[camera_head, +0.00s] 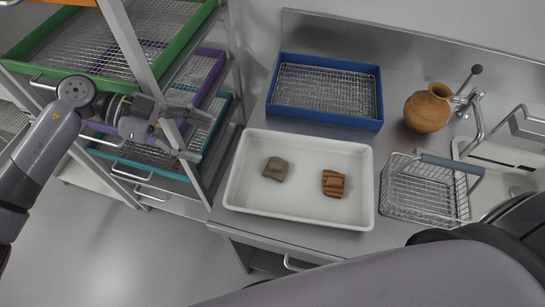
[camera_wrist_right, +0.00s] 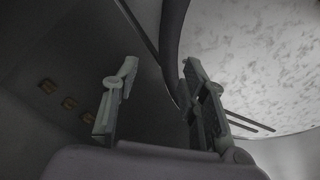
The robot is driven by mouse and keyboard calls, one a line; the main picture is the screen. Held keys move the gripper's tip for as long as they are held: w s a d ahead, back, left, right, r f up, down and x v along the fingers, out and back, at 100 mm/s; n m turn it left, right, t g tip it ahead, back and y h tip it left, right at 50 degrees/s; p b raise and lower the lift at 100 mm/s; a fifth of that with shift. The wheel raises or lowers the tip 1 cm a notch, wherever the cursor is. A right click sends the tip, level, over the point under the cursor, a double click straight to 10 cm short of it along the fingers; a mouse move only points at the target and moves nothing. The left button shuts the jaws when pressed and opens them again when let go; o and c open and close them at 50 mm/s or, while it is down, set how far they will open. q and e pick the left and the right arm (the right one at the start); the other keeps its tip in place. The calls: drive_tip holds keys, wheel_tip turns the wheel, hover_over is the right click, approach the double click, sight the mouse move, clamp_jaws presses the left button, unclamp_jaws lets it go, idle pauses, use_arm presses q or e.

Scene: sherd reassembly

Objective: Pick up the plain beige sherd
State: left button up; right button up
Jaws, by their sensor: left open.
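A plain, dull beige-grey sherd (camera_head: 276,169) lies in the left half of a white tray (camera_head: 301,140) on the counter. An orange-brown sherd with dark stripes (camera_head: 333,183) lies to its right in the same tray, apart from it. My left gripper (camera_head: 190,139) is open and empty, left of the tray and in front of the shelf rack, clear of both sherds. My right gripper (camera_wrist_right: 160,68) shows only in the right wrist view, its two fingers apart with nothing between them.
A rack with green (camera_head: 35,38), purple and teal trays stands at left, close to my left gripper. A blue crate (camera_head: 325,119) is behind the white tray. A brown jug (camera_head: 428,108), a wire basket (camera_head: 424,188) and a sink tap (camera_head: 478,128) are at right.

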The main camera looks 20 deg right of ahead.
use_arm(q)
drive_tip(key=s+p+x, duration=0.1)
drive_tip(key=x, duration=0.4)
drive_tip(key=p, duration=0.1)
approach(270, 165)
drive_tip(key=x, duration=0.3)
drive_tip(key=shift+w+d+f, duration=0.1)
drive_tip(key=shift+d, duration=0.25)
drive_tip(key=shift+s+d+f, duration=0.2)
drive_tip(key=shift+d+f, duration=0.1)
drive_tip(key=shift+d, duration=0.15)
drive_tip(key=p+x, duration=0.1)
drive_tip(key=x, duration=0.3)
drive_tip(key=shift+d+r, duration=0.15)
drive_tip(key=shift+d, duration=0.05)
drive_tip(key=shift+s+d+f+p, duration=0.2)
drive_tip(key=shift+d+f+p, duration=0.1)
drive_tip(key=shift+d, duration=0.1)
use_arm(e)
drive_tip(key=r, duration=0.1)
drive_tip(key=s+r, duration=0.1)
drive_tip(key=r, duration=0.1)
drive_tip(key=shift+a+r, duration=0.2)
drive_tip(key=shift+r, duration=0.05)
use_arm(q)
drive_tip(key=shift+a, duration=0.1)
drive_tip(key=shift+c, duration=0.5)
